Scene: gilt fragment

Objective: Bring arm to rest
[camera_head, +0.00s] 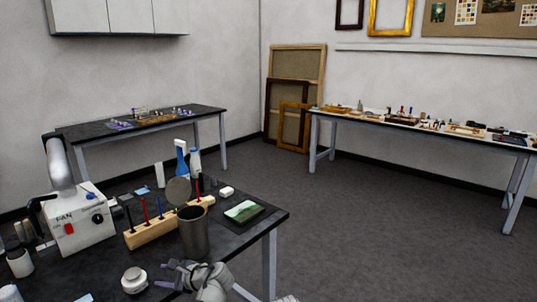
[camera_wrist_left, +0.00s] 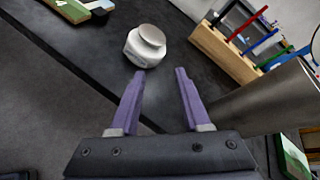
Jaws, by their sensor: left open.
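My left gripper (camera_head: 168,275) is over the front edge of the dark near table in the head view, with purple fingers. The left wrist view shows its fingers (camera_wrist_left: 160,76) spread apart with nothing between them. A small white jar with a grey lid (camera_wrist_left: 146,46) stands on the table beyond the fingertips; it also shows in the head view (camera_head: 134,281), left of the gripper. My right gripper is in neither view.
A grey metal cup (camera_head: 193,232) stands behind the gripper, close to its right finger in the wrist view. A wooden holder with coloured tools (camera_head: 150,232), a fan box (camera_head: 80,225) and a small green painting (camera_head: 243,211) share the table. Open floor lies right.

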